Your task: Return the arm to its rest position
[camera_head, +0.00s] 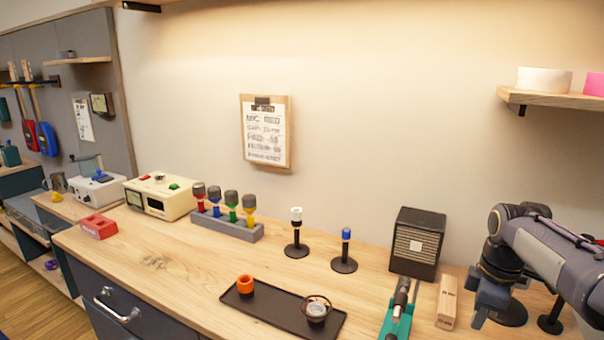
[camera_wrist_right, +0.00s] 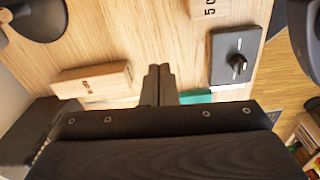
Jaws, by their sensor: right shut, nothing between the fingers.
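My right arm (camera_head: 550,252) comes in from the right edge of the head view and is bent above the right end of the wooden bench (camera_head: 190,262). Its gripper (camera_head: 479,318) hangs low there, to the right of a pale wooden block. In the right wrist view the two fingers (camera_wrist_right: 158,72) are together with nothing between them. The wooden block (camera_wrist_right: 92,80) lies left of the fingers in that view, apart from them. My left arm and gripper are not in view.
Near the arm stand the wooden block (camera_head: 447,302), a teal tool (camera_head: 397,320), a black speaker box (camera_head: 416,243) and a dark round base (camera_head: 550,319). A black tray (camera_head: 275,313) holds an orange piece. A shelf (camera_head: 560,98) juts out above right.

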